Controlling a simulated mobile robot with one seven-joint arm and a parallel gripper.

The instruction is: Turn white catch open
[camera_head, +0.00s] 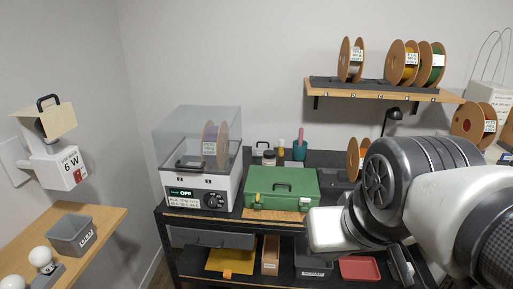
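A green case (282,187) with a dark handle sits shut on the dark bench. A small yellow catch (257,198) shows at the left of its front. A pale speck near the front's right end is too small to identify as the white catch. My arm (385,190) fills the right side, and its white block end covers the space just right of and in front of the case. A dark narrow part (402,267) shows low beside the arm. I cannot make out my gripper's fingertips or whether they are open.
A filament dryer (205,185) with a clear lid stands left of the case. A teal cup (299,151) and small jars stand behind it. A spool shelf (370,91) hangs above. A red tray (360,268) lies below. A wooden table (98,236) is at left.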

